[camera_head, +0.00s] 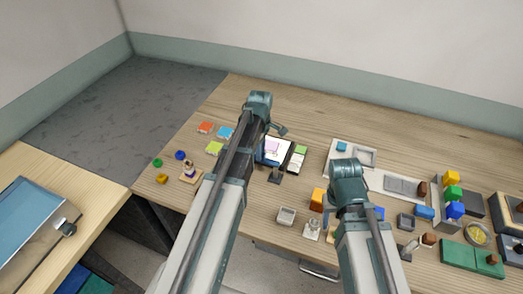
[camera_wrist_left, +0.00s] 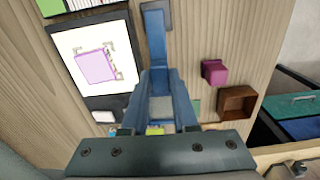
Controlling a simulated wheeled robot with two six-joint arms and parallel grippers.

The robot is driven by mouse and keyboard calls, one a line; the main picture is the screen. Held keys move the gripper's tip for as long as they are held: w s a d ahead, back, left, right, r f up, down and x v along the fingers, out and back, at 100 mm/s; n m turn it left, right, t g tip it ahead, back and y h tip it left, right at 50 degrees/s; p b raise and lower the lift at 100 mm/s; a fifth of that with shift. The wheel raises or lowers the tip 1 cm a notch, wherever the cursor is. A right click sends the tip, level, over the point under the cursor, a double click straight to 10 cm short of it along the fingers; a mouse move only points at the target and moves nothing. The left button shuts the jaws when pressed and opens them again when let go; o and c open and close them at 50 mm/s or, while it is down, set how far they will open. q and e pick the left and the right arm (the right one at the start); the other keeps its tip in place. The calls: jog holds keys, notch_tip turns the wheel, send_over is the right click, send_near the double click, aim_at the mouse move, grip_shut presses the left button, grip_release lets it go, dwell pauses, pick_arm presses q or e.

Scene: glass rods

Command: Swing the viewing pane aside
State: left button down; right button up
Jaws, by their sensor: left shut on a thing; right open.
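A white panel with a dark frame and a pink square on it, which looks like the viewing pane, lies to the left in the left wrist view (camera_wrist_left: 95,60). It also shows in the head view (camera_head: 273,149), partly behind my left arm. My left gripper (camera_wrist_left: 157,100) is just right of the panel, shut on a narrow blue bar (camera_wrist_left: 154,42) that stands out beyond the fingertips. I cannot tell whether the bar joins the panel. My right arm shows at centre right in the head view, but its gripper is hidden behind its own links.
Right of the gripper are a magenta block (camera_wrist_left: 214,72) and a brown open box (camera_wrist_left: 237,103). A dark stand (camera_head: 276,176) is close below the panel. Coloured tiles (camera_head: 215,147) lie left; trays and blocks crowd the right. The table's back is clear.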

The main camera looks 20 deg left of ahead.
pick_arm(q)
jog(key=shift+s, duration=0.1)
dwell(0.4)
jog(key=c, duration=0.7)
grip_release()
notch_tip(320, 180, up, 14)
jog(key=p, duration=1.4)
jog(key=shift+f, duration=0.15)
jog(key=s+d+f+m+b, duration=0.3)
jog(key=s+d+m+b, duration=0.1)
jog(key=s+d+m, duration=0.1)
jog(key=s+d+f+m+b, duration=0.4)
jog(key=s+d+m, duration=0.2)
jog(key=m, duration=0.3)
jog(key=s+d+f+m+y+b, duration=0.1)
jog(key=s+d+f+m+b, duration=0.2)
jog(key=s+d+m, duration=0.3)
jog(key=shift+s+d+f+m+b, duration=0.1)
jog(key=shift+s+f+m+b, duration=0.2)
jog(key=shift+s, duration=0.2)
jog(key=shift+s+d+f+m+b, duration=0.1)
jog(key=shift+s+f+m, duration=0.1)
jog(key=shift+s+f, duration=0.25)
